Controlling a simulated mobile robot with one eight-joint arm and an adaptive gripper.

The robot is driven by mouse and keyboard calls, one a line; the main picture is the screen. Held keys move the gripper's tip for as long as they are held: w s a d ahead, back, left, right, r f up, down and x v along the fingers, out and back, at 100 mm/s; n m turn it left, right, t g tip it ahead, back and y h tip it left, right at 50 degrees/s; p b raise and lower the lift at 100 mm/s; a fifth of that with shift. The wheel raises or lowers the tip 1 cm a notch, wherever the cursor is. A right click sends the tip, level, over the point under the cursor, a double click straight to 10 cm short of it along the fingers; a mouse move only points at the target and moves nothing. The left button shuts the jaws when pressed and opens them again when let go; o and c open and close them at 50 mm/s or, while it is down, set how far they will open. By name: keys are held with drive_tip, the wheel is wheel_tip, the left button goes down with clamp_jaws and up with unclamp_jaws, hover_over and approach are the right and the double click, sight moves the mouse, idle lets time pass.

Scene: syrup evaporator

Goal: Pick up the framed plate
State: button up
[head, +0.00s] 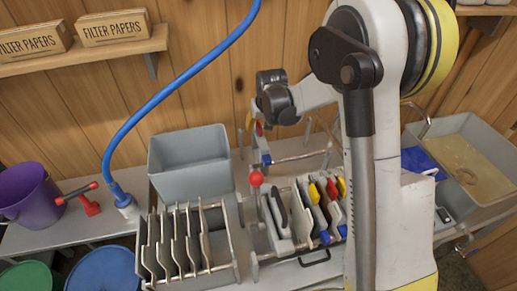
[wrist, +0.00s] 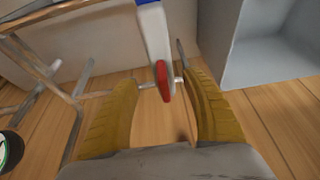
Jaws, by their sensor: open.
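My gripper (wrist: 160,85) is open, with its two yellow ribbed fingers on either side of a narrow white and blue piece (wrist: 153,30) with a red oval tab. Both fingers look apart from it, though the depth of the gap is hard to judge. In the head view my gripper (head: 254,124) is partly hidden by my own wrist, above the blue-and-white piece (head: 266,158) near a metal rail. I cannot tell for certain whether this is the framed plate. Other plates with yellow, red and blue tabs (head: 322,200) stand upright close together in the press at right.
A rack of several grey plates (head: 180,243) stands at front left. A grey bin (head: 188,165) stands behind it and also shows in the wrist view (wrist: 270,45). A red ball knob (head: 256,179) stands up near the press. A blue hose (head: 185,75) hangs at left.

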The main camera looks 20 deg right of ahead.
drive_tip(key=x, duration=0.2)
drive_tip(key=b+x, duration=0.1)
drive_tip(key=x, duration=0.2)
drive_tip(key=shift+a, duration=0.2)
drive_tip(key=shift+s+r, duration=0.1)
drive_tip(key=shift+s, duration=0.05)
clamp_jaws()
